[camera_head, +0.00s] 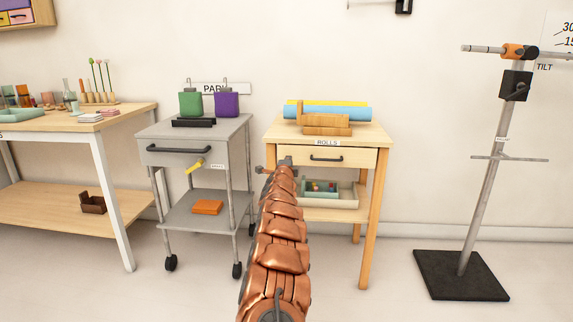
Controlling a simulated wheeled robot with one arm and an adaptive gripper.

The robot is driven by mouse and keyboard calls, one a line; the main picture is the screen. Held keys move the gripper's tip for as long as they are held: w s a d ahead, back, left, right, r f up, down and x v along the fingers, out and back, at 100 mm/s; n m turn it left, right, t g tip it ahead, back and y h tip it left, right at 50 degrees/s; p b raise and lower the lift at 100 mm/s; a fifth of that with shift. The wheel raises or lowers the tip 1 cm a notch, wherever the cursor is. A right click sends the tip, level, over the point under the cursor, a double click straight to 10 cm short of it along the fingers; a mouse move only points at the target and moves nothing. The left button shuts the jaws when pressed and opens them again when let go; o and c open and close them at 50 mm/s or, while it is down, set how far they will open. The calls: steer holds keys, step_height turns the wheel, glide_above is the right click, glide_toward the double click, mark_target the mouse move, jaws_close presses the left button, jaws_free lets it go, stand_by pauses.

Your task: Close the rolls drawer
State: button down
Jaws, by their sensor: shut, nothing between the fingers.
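The rolls drawer (352,158) is a pale wood front with a dark bar handle (326,158), under the top of a small wooden stand (377,134) labelled ROLLS. Its front looks close to flush with the stand; I cannot tell whether a small gap stays behind it. My gripper (274,164) is small and dark at the tip of my copper arm. It is shut and empty, in front of the drawer's left end and left of the handle. I cannot tell whether it touches the drawer. My arm hides the stand's left front leg.
Coloured rolls (340,112) and a wooden holder (326,125) lie on the stand; a tray (343,198) sits on its lower shelf. A grey wheeled cart (222,134) stands close on the left. A pole on a black base (462,275) stands right, with free floor between.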

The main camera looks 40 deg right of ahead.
steer(key=p+v, duration=0.1)
steer(key=v, duration=0.9)
steer(key=shift+s, duration=0.25)
stand_by(0.4)
steer(key=shift+a, duration=0.15)
